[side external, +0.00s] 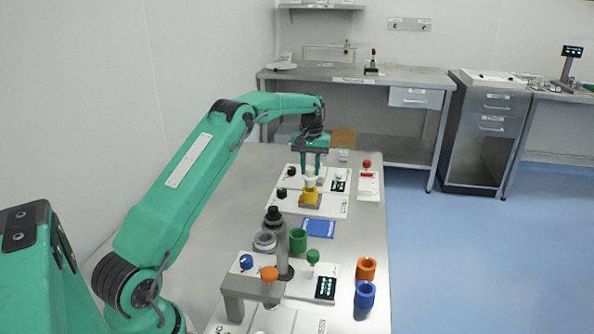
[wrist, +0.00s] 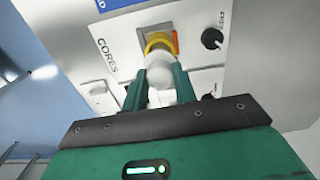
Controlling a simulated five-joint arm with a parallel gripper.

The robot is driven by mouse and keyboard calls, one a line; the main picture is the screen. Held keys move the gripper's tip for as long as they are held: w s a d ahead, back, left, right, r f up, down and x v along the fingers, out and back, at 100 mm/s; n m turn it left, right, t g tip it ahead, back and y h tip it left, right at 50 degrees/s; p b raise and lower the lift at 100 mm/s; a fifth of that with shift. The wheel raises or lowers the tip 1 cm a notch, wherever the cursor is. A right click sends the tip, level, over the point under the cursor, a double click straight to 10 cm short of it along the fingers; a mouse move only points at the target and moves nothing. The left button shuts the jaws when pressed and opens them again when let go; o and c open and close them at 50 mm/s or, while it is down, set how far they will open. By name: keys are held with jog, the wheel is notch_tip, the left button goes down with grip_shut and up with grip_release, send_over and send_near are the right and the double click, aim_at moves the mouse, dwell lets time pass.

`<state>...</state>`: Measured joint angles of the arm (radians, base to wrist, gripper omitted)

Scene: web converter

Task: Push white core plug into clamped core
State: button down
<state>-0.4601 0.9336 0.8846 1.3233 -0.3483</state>
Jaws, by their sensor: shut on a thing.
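The white core plug (side external: 310,181) is between the fingers of my gripper (side external: 311,170), which is shut on it and points down. In the wrist view the plug (wrist: 159,76) shows as a rounded white shape between the green fingertips (wrist: 162,88). The yellow core (side external: 311,196) stands directly below the plug on the white panel, in a greyish holder. In the wrist view the yellow core (wrist: 160,43) lies just beyond the plug, with an orange part at its side. The plug's lower end is at the core's mouth; I cannot tell how far it is inside.
Black knobs (side external: 282,193) stand left of the core, and a small display (side external: 338,186) is to its right. Nearer the camera are a green ring (side external: 298,240), a dark post (side external: 273,217) and a blue pad (side external: 320,228). Orange (side external: 366,269) and blue (side external: 365,294) cores stand at the front right.

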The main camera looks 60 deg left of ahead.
aim_at(310, 178)
jog(key=shift+f, duration=2.2)
dwell(1.5)
jog(key=c, duration=1)
grip_release()
jog(key=shift+c, duration=0.2)
jog(key=shift+r, duration=0.15)
jog(key=shift+r, duration=3.8)
jog(key=shift+d+r, duration=0.1)
